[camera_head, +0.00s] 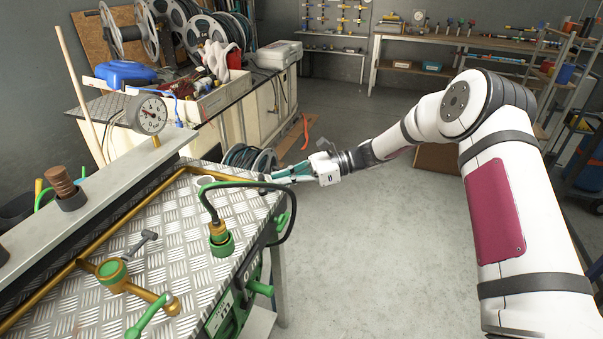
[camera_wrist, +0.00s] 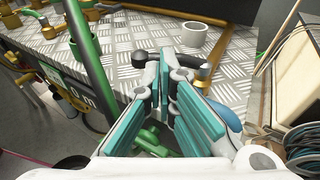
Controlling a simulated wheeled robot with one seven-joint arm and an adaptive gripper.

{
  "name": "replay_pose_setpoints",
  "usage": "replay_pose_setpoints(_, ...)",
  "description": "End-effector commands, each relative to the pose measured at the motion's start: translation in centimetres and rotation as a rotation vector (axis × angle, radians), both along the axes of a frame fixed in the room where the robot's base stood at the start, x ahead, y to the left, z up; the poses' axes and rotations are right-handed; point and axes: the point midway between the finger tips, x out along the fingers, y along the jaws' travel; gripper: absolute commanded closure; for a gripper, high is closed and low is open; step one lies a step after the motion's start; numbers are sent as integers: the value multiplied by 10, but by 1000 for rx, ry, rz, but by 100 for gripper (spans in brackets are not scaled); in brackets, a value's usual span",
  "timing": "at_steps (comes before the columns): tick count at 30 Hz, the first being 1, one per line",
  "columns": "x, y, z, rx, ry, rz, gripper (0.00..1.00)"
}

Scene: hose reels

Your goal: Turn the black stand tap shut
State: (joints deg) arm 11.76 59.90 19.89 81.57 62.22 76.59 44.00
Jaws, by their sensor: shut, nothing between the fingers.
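My gripper (camera_head: 270,179) is at the right edge of the metal-plated bench, its fingers shut with nothing between them. In the wrist view its teal-padded fingers (camera_wrist: 172,66) point at a small dark fitting with a rounded black end (camera_wrist: 140,58), which looks like the black stand tap. The fingertips are close beside it and partly cover it; I cannot tell whether they touch. A dark curved part (camera_wrist: 207,68) shows just right of the fingertips. The handle's exact angle is unclear. In the head view the tap is mostly hidden around the gripper.
A grey-handled valve (camera_head: 113,270) and a green lever (camera_head: 150,316) sit nearer. Open floor (camera_head: 340,260) lies right of the bench.

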Motion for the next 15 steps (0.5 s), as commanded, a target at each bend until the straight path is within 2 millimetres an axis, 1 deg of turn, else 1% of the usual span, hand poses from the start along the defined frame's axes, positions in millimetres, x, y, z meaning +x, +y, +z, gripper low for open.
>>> replay_pose_setpoints(1, -2, 6, 0, 1, 1, 2, 100)
replay_pose_setpoints(6, -3, 15, -3, -1, 0, 0, 100)
replay_pose_setpoints(15, -3, 16, -3, 0, 0, 0, 100)
